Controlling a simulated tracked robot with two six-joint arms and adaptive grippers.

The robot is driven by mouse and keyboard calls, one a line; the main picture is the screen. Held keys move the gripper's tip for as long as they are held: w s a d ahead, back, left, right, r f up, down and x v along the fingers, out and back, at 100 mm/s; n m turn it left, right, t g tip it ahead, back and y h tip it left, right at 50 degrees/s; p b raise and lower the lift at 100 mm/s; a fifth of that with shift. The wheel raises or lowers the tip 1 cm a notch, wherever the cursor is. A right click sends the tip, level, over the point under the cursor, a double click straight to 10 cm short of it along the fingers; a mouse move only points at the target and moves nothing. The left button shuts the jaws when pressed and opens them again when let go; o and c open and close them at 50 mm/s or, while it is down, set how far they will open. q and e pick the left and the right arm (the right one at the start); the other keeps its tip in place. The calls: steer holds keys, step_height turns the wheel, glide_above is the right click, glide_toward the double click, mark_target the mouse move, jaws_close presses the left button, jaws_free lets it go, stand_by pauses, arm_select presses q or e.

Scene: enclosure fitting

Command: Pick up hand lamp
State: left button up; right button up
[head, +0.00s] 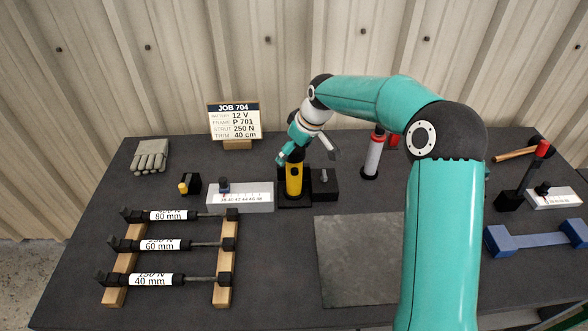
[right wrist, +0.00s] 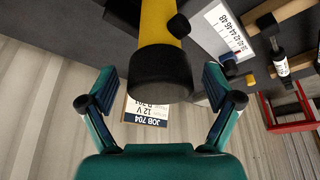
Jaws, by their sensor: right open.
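The hand lamp, which I take to be the yellow and black cylinder (head: 293,181), stands upright in a black holder (head: 294,201) at the back middle of the bench. My right gripper (head: 307,156) is above it, open, with its fingers around the lamp's upper end. In the right wrist view the lamp's black end (right wrist: 160,76) lies between the open fingers (right wrist: 159,84), with a gap on each side. A dark button shows on its yellow body. My left gripper is not in view.
A grey scale block (head: 240,198) stands left of the lamp, and a black block (head: 323,184) stands right of it. A white and red cylinder (head: 373,155) stands beyond, beside my right arm. Struts (head: 170,246) lie on a wooden rack. The grey mat (head: 355,260) is bare.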

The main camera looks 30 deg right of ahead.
jaws_close()
stand_by(0.3)
steer(key=shift+r, duration=0.1)
